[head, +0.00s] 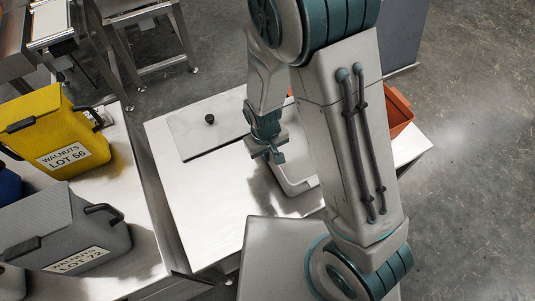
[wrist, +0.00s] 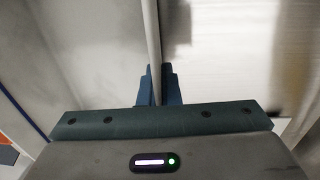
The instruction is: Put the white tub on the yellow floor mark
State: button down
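The white tub (head: 299,188) stands on the metal table, partly hidden behind my arm in the head view. My gripper (head: 270,154) points down at the tub's left wall. In the wrist view the tub's thin wall (wrist: 153,30) runs between the two blue fingers (wrist: 158,88), which sit close against it on both sides. The gripper looks shut on this wall. The tub appears to rest on the table. The yellow floor mark is not in view.
A flat lid-like plate (head: 190,135) with a black knob lies on the metal table (head: 205,225). An orange bin (head: 398,112) is behind my arm. Yellow (head: 50,125) and grey (head: 65,235) walnut containers stand on the left bench. Grey floor at the right is open.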

jog(key=shift+f, duration=0.35)
jog(key=shift+f, duration=0.15)
jog(key=c, duration=1.6)
grip_release()
jog(key=shift+c, duration=0.2)
notch_tip(320, 180, up, 12)
jog(key=p, duration=0.1)
jog(key=shift+s+a, duration=0.3)
jog(key=shift+a, duration=0.05)
